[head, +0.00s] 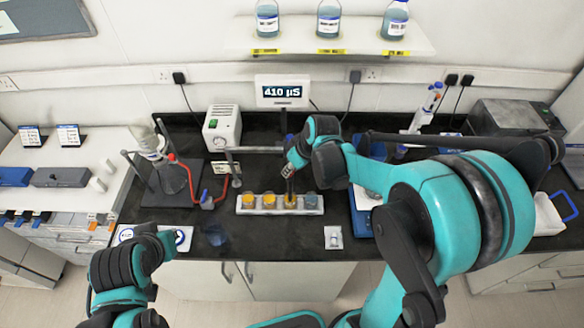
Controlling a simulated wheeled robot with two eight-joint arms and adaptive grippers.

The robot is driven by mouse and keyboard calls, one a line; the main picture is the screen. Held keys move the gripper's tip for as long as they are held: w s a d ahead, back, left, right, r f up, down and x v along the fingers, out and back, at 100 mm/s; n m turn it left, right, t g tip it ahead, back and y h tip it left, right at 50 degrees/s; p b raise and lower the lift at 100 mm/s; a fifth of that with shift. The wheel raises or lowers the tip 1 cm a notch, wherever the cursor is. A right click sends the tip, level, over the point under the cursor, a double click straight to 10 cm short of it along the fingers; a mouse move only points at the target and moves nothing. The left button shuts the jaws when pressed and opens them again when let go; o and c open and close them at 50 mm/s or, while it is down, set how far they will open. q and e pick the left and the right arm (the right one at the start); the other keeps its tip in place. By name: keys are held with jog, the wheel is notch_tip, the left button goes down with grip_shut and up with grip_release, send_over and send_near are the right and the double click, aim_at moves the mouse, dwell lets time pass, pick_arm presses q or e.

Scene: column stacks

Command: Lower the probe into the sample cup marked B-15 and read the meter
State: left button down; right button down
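A white rack (243,210) on the black bench holds a row of cups. The two left cups, an amber one (247,200) and a yellow one (268,199), are uncovered, and a grey-blue cup (311,200) is at the right end. My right gripper (289,186) points down over the third cup (290,203), which holds yellow-orange liquid. A dark slim shape reaches down to this cup; I cannot tell probe from fingers. The cup labels are too small to read. The meter (283,91) shows 410 µS. My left arm is at the lower left; its fingertips are not clear.
A flask stand with red tubing (178,160) and a white box (222,129) stand left of the rack. A clear beaker (215,232) is near the front edge. A small white card (333,238) lies right of it. Bottles (328,20) stand on the shelf.

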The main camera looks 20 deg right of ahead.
notch_tip(320, 180, up, 6)
jog(key=p, duration=0.4)
jog(key=shift+r, duration=0.25)
jog(key=shift+f, duration=0.15)
jog(key=c, duration=1.3)
grip_release()
jog(key=v, duration=1.2)
